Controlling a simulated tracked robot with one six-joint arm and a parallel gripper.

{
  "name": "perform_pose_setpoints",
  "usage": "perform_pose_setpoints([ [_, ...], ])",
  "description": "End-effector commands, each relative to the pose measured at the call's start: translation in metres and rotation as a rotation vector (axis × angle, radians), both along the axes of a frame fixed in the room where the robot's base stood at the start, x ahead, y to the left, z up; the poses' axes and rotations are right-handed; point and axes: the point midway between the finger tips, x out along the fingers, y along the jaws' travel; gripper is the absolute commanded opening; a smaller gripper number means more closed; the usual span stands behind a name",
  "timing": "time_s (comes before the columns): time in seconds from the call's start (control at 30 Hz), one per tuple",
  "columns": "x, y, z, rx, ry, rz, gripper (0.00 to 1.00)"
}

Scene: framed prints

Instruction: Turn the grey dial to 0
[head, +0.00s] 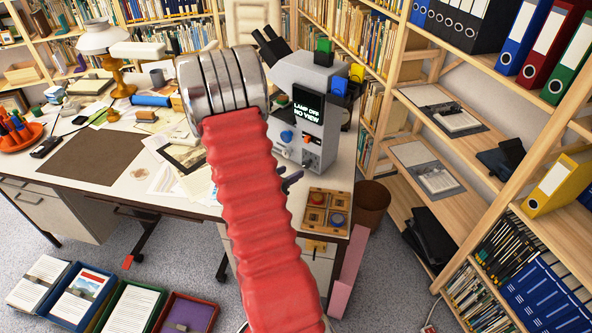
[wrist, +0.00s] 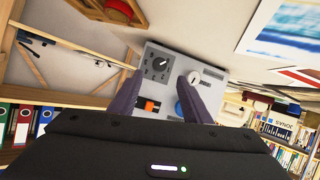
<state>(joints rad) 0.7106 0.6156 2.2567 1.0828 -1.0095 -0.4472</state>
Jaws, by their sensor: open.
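In the wrist view a grey panel (wrist: 215,85) carries a small round grey dial (wrist: 158,65) on a dark square plate with pale marks around it. The dial has a light pointer line slanting toward the upper right; the marks are too small to read. My gripper (wrist: 163,80) is open and empty, its two dark fingers pointing toward the panel, with the dial seen between and just beyond the fingertips. I cannot tell how far the tips are from the panel.
On the panel are a pale round knob (wrist: 194,77) near the right finger, a blue knob (wrist: 182,107) and an orange switch (wrist: 149,105). In the head view a grey microscope (head: 308,95) with a lit display stands on the crowded desk, by a wooden box (head: 327,208).

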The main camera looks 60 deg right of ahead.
Motion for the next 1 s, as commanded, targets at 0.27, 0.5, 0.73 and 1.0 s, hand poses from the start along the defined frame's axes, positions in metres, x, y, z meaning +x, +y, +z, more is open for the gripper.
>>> perform_pose_setpoints([
  [0.27, 0.004, 0.033, 0.014, 0.0, 0.0, 0.002, 0.44],
  [0.5, 0.004, 0.037, 0.017, 0.0, 0.0, 0.001, 0.44],
  [0.73, 0.004, 0.037, 0.016, 0.0, 0.0, 0.001, 0.44],
  [1.0, 0.004, 0.037, 0.016, 0.0, 0.0, 0.001, 0.44],
])
